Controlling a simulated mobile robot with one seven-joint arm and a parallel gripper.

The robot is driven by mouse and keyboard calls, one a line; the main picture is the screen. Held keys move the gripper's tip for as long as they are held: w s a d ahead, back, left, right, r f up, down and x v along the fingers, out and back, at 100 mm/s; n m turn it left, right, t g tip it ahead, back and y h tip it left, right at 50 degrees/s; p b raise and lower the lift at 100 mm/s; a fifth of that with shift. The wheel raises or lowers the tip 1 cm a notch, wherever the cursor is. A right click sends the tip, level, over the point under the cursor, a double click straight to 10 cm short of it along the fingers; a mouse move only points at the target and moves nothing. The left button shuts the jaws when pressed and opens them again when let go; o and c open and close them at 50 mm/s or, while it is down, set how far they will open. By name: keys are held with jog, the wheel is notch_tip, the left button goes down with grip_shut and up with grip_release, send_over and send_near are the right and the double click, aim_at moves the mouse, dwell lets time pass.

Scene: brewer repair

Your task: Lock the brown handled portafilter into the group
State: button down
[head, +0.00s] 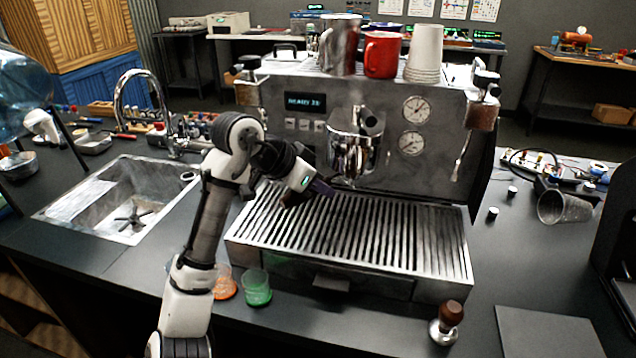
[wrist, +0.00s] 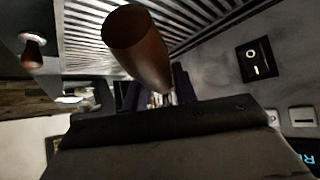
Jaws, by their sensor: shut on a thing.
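The brown portafilter handle (wrist: 138,45) fills the upper middle of the wrist view, its thick end towards the camera. My gripper (head: 325,188) is shut on it; the dark fingers (wrist: 155,92) close around its narrow end. The portafilter's metal head is mostly hidden. The chrome group (head: 352,150) is on the machine's front, just above and right of my gripper. I cannot tell whether the portafilter touches the group.
The slatted drip tray (head: 350,235) lies below my gripper. A sink (head: 125,205) is at left. Cups top the machine.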

jog(key=shift+r+p, duration=0.8)
jog(key=shift+p, duration=0.2)
dwell(1.8)
jog(key=s+d+n+t+y+p, duration=0.2)
jog(key=s+d+n+t+y, duration=0.1)
jog(key=n, duration=0.5)
jog(key=shift+s+d+n+t+y, duration=0.3)
jog(key=shift+s+d+t+y, duration=0.15)
jog(key=shift+d+y, duration=0.55)
dwell(0.4)
jog(key=shift+a, duration=0.1)
jog(key=c, duration=1)
grip_release()
jog(key=shift+f, duration=0.1)
jog(key=shift+c, duration=0.2)
